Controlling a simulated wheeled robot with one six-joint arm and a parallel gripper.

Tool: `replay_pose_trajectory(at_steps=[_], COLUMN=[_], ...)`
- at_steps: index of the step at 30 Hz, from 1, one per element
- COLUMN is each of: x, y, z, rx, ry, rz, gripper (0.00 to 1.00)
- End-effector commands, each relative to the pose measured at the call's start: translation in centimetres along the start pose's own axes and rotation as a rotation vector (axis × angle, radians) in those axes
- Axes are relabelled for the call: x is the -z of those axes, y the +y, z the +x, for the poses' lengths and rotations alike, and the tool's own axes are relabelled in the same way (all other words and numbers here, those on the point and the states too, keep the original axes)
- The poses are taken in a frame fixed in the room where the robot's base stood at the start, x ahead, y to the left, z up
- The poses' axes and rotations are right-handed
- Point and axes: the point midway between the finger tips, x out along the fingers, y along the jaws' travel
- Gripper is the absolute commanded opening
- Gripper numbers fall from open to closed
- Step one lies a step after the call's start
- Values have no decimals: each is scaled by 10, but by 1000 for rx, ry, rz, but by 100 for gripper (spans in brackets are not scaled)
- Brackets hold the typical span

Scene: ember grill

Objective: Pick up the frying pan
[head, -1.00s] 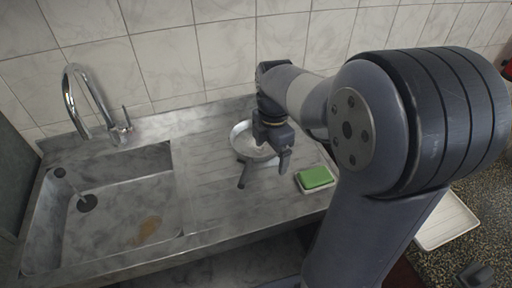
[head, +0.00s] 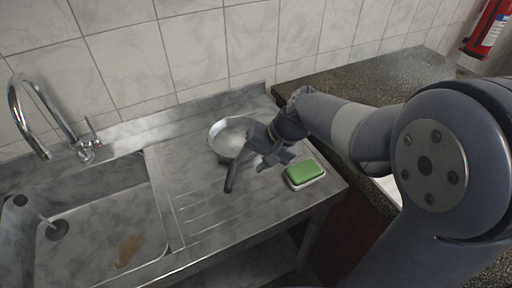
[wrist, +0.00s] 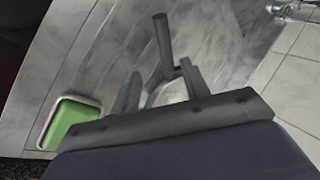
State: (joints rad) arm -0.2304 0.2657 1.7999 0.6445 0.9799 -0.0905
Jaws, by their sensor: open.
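The frying pan (head: 229,134) lies on the steel drainboard, its light round bowl toward the wall and its dark handle (head: 233,176) pointing to the front. My gripper (head: 262,158) is above the drainboard at the pan's right side, close to the handle and hiding part of the pan's rim. In the wrist view, the open, empty fingers (wrist: 158,84) point toward the pan. The handle (wrist: 163,40) shows beyond and between the fingertips, and a bit of the pan bowl (wrist: 172,92) shows between the fingers. I cannot tell any contact.
A green sponge (head: 304,171) in a white dish sits right of the gripper; it also shows in the wrist view (wrist: 70,122). A sink (head: 95,215) with a tap (head: 40,110) is on the left. The tiled wall (head: 180,50) stands behind. The ribbed drainboard front is clear.

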Motion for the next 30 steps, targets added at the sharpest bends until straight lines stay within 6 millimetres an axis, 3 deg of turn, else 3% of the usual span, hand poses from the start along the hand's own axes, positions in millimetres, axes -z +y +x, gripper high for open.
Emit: replay_pose_trajectory(at_steps=[6,12,20,30], x=[-2,-2,0,4], y=[-5,-6,-8,-14], z=[16,48,66,106], rx=[20,19,18,19], ry=[-4,-4,-1,-2], rz=[92,89,86,88], gripper=[44,44,44,44])
